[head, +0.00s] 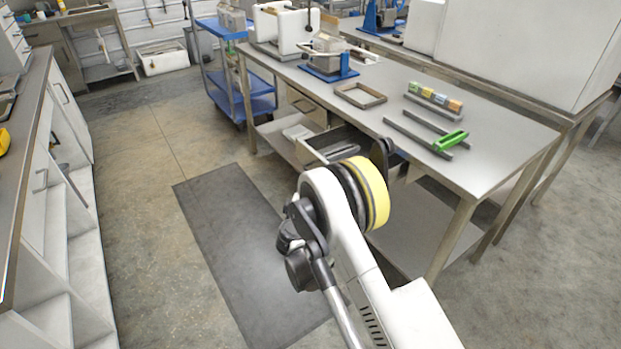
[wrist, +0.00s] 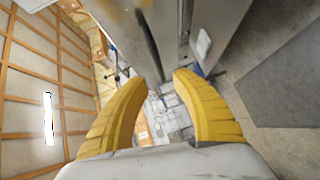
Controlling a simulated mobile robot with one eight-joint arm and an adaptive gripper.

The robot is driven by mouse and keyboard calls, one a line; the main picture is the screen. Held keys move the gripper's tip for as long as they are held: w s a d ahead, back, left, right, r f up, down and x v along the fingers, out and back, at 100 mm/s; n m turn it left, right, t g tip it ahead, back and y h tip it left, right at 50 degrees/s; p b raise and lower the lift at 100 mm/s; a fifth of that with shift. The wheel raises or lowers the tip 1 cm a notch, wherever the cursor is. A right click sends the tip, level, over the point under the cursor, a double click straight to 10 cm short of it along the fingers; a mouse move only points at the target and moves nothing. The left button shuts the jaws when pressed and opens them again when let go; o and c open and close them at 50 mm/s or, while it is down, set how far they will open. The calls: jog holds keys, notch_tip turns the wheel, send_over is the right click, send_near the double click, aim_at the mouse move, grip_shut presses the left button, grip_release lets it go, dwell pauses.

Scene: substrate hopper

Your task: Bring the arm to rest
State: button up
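My arm, white with black joints and a yellow ring, stands raised and bent in the lower middle of the head view, in front of the workbench (head: 470,140). My gripper (wrist: 159,78) shows in the wrist view as two yellow ribbed fingers. The fingers are apart with nothing between them, so it is open and empty. In the head view the fingers cannot be made out behind the arm. The wrist view is turned sideways, with the ceiling and a lit lamp (wrist: 48,117) at left and the floor at right.
On the bench are a green-handled tool (head: 450,141), a row of coloured blocks (head: 434,97), a wooden frame (head: 360,95) and a blue-based device (head: 328,72). A blue cart (head: 259,105) stands behind. White cabinets (head: 75,130) line the left. The floor by the dark mat (head: 215,215) is clear.

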jog(key=shift+s+a+r, duration=0.15)
jog(key=shift+s, duration=0.95)
jog(key=s+d+r+m+g+h, duration=0.1)
jog(key=d+r+m+g, duration=0.25)
jog(key=d+r, duration=0.7)
jog(key=s+d+r+m+g, duration=0.2)
jog(key=s+d+r+m, duration=0.3)
jog(key=s+d+r, duration=0.4)
jog(key=s+d+m+g+y, duration=0.1)
jog(key=s+m+g, duration=0.1)
jog(key=s, duration=1.2)
jog(key=s+d+r+m+g+y, duration=0.1)
jog(key=s+m, duration=0.3)
jog(key=s, duration=1.1)
jog(key=shift+s+d+r+g+y, duration=0.15)
jog(key=shift+d+r+g+y, duration=0.1)
jog(key=shift+d+g+y, duration=0.25)
